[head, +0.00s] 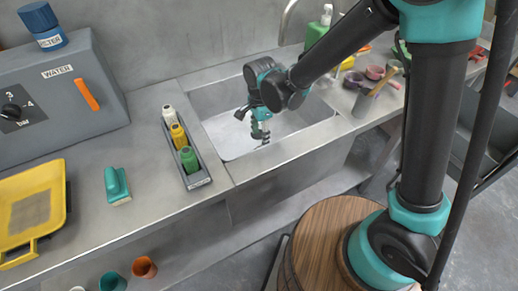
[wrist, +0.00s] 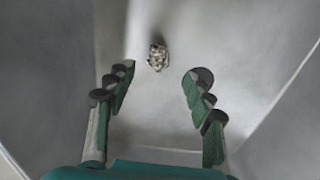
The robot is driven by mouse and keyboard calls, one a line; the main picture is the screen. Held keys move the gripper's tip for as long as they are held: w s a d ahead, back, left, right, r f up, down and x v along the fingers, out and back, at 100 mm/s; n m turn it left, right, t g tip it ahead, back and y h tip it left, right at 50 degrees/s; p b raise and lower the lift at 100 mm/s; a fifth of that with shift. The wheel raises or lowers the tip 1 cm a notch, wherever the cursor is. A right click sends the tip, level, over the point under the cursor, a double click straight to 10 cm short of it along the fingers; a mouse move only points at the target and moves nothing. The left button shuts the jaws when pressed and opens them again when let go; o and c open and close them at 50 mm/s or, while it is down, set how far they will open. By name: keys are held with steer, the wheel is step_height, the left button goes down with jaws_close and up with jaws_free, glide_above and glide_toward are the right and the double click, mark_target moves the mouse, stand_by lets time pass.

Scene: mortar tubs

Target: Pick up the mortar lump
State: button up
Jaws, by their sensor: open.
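The mortar lump (wrist: 157,56) is a small, rough, grey-white piece on the bare floor of the sink (head: 222,137). In the wrist view it lies ahead of my open fingers, between their lines and a little left of the middle. My gripper (wrist: 161,76) is open and empty, with green and dark fingers spread to either side. In the head view my gripper (head: 262,134) hangs down into the sink. I cannot make out the lump in the head view.
The sink's walls surround my gripper. Left of the sink, a narrow tray (head: 200,179) holds white, yellow and green bottles. A teal-handled brush (head: 117,185) and a yellow tray (head: 14,222) lie farther left. Bowls (head: 375,72) and a green bottle (head: 318,29) stand behind and right.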

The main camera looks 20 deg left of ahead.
mark_target(259, 146)
steer(key=shift+s+a+f, duration=0.1)
steer(key=shift+s+f, duration=0.05)
steer(key=shift+f, duration=1.3)
steer(key=shift+s+f, duration=0.1)
steer(key=shift+f, duration=1.3)
jaws_close()
